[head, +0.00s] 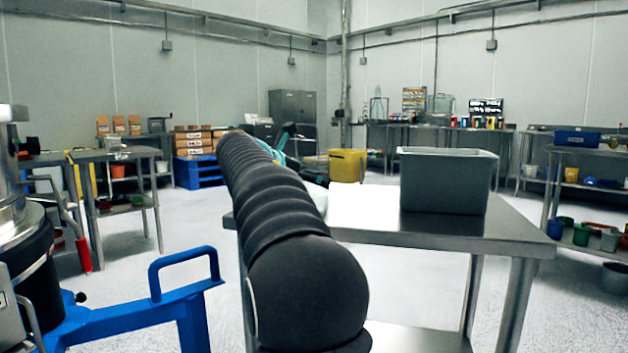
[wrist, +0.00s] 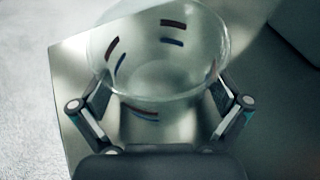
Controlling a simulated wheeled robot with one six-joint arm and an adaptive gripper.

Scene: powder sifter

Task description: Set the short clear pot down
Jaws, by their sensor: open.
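The short clear pot (wrist: 160,72) shows in the wrist view, with red and blue marks on its wall. It appears upright on the metal table (wrist: 66,48), near a table corner. My gripper (wrist: 158,100) is open, with one finger on each side of the pot; whether the fingers touch its wall I cannot tell. In the head view my dark arm reaches over the metal table (head: 455,233) and hides most of the pot; a pale sliver beside the arm may be part of it.
A grey bin (head: 447,182) stands on the same table, right of my arm. A blue frame (head: 130,318) and a steel machine (head: 20,230) are at the left. A yellow bin (head: 347,165) stands on the floor behind. The table's front right part is bare.

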